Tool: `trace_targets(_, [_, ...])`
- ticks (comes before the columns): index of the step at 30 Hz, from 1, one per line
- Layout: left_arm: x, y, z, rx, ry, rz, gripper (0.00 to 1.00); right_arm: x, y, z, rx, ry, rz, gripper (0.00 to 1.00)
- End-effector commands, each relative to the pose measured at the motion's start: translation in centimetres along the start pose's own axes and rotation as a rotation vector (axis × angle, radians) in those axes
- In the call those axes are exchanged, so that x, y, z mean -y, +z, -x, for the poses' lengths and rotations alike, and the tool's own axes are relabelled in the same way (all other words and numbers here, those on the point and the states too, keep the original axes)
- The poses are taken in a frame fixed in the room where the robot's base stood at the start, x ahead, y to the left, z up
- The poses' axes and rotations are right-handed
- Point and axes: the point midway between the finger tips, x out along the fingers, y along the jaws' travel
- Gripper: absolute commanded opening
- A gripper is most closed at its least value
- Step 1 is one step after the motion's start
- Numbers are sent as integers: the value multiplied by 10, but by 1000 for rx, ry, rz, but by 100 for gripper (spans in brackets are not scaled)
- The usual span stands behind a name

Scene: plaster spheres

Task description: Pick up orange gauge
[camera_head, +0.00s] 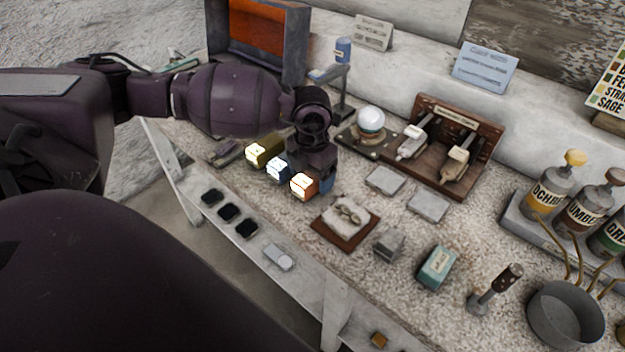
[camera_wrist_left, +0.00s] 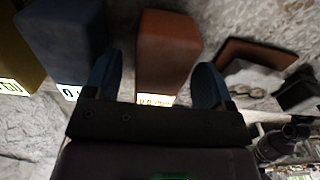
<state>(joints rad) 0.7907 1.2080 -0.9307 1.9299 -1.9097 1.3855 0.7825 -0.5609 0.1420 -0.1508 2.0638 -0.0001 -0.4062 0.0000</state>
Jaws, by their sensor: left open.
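The orange gauge (camera_head: 304,186) is a small block with a lit pale face, at the right end of a row of three on the speckled bench. A blue gauge (camera_head: 278,169) and a yellow gauge (camera_head: 264,151) stand to its left. My left gripper (camera_head: 312,172) is just behind the orange gauge, pointing down. In the left wrist view, its open blue fingers (camera_wrist_left: 157,78) appear on either side of the orange gauge (camera_wrist_left: 168,50), with nothing gripped. Whether they touch it cannot be told. My right gripper is not in view.
A wooden tray (camera_head: 345,226) with a small item lies right of the gauges. A stand with a glowing globe (camera_head: 370,120) and a wooden rack (camera_head: 470,150) are behind. Bottles (camera_head: 548,190) and a grey pot (camera_head: 565,315) stand far right. The bench's front edge is close.

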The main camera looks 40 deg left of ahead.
Motion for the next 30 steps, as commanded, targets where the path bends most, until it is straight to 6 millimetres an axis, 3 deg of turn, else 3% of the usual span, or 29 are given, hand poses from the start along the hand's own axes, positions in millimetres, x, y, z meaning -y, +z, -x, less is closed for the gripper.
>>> trace_targets(30, [0, 0, -4, 1, 0, 0, 77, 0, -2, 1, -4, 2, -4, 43])
